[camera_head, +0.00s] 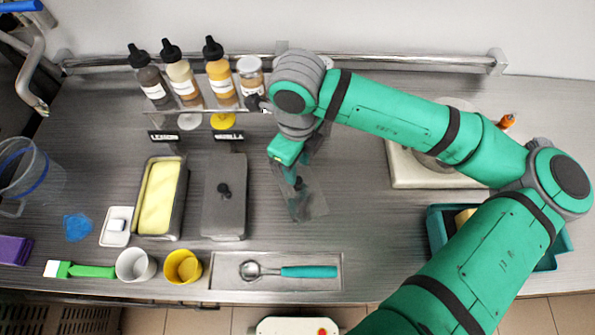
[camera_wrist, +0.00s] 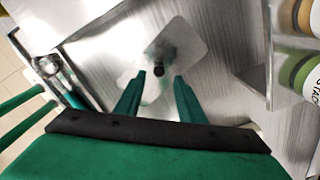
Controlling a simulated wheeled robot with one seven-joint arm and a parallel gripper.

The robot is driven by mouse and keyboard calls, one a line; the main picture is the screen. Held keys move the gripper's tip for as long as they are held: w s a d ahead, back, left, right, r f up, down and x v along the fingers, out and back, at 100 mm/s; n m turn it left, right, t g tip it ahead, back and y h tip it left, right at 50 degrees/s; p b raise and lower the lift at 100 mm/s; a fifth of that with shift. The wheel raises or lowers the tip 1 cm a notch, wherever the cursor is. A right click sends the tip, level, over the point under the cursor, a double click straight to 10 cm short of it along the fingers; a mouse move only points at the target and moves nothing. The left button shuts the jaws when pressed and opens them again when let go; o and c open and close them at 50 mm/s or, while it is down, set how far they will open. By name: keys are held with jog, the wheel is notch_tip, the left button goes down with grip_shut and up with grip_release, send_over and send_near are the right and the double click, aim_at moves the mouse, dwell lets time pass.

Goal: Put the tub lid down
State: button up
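The loose tub lid (camera_head: 311,203) is a thin grey metal plate with a dark knob, on the counter just right of the covered tub. It also shows in the wrist view (camera_wrist: 186,42), where its knob (camera_wrist: 158,71) appears between and just beyond my fingertips. My gripper (camera_head: 299,172) is above the lid, pointing down, and partly hides it in the head view. In the wrist view my gripper (camera_wrist: 160,77) has its green fingers apart, with gaps beside the knob. The open tub (camera_head: 181,201) holds pale yellow ice cream. The other tub (camera_head: 225,215) has its knobbed lid on.
A bottle rack (camera_head: 195,109) stands behind the tubs. In front are a tray (camera_head: 325,257) with a scoop (camera_head: 308,272), a white cup (camera_head: 135,265) and a yellow cup (camera_head: 182,267). A pale board (camera_head: 405,174) is at right. Counter right of the lid is clear.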

notch_tip(320, 180, up, 6)
jog(key=shift+r, duration=0.2)
dwell(0.6)
